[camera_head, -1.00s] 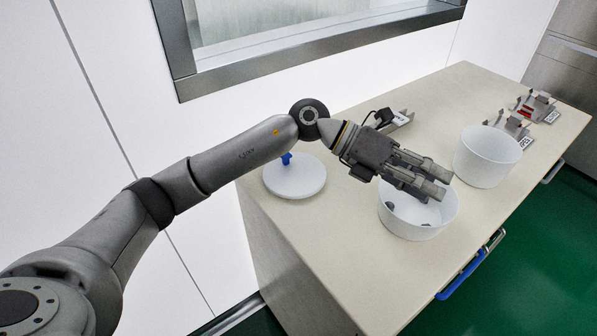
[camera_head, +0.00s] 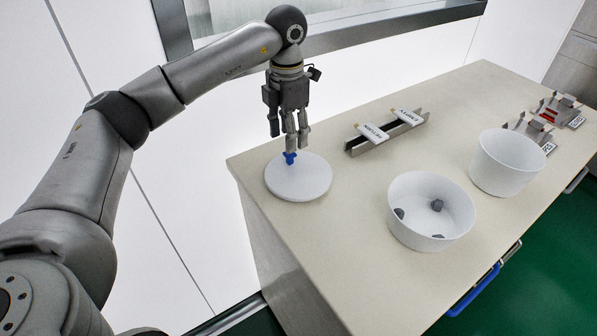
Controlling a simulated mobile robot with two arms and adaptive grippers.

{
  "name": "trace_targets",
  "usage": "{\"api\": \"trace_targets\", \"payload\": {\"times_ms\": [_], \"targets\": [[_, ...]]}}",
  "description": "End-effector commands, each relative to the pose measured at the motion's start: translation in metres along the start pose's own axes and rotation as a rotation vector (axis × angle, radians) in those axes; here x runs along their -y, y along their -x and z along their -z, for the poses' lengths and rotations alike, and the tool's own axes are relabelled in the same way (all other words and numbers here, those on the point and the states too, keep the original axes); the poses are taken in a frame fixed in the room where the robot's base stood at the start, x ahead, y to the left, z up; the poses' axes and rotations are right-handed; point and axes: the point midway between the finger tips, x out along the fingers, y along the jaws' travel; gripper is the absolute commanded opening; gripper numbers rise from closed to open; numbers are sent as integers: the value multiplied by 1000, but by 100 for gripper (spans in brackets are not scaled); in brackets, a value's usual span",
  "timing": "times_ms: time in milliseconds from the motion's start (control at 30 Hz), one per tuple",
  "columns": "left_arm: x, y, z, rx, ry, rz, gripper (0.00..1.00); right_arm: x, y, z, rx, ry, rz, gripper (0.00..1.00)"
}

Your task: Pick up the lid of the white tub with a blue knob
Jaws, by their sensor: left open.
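The white round lid (camera_head: 300,184) lies flat at the left end of the bench, with its blue knob (camera_head: 290,158) pointing up near its middle. My left gripper (camera_head: 291,143) points straight down over the lid. Its fingers are open, and their tips are just above or around the knob; I cannot tell whether they touch it. An open white tub (camera_head: 431,239) stands to the right of the lid with a few dark grey pieces inside. A second, taller white tub (camera_head: 488,184) stands behind it to the right. My right gripper is not in view.
A metal rail (camera_head: 385,135) with two labelled white plates lies behind the tubs. Small metal fixtures (camera_head: 552,117) stand at the far right end. A blue handle (camera_head: 474,290) sticks out from the bench front. The bench (camera_head: 345,240) is bare between lid and front edge.

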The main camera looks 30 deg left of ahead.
Motion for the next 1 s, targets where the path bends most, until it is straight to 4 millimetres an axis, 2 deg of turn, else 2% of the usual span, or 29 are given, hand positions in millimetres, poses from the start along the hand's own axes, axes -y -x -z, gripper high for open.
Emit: {"api": "trace_targets", "payload": {"times_ms": [233,500,800,1000], "targets": [[0,-20,0,-2,-1,1,48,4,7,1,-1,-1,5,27],[1,-58,0,-1,-2,2,48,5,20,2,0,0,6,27],[1,-64,-1,2,-2,0,48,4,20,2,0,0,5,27],[1,-64,-1,2,-2,1,22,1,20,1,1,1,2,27]]}}
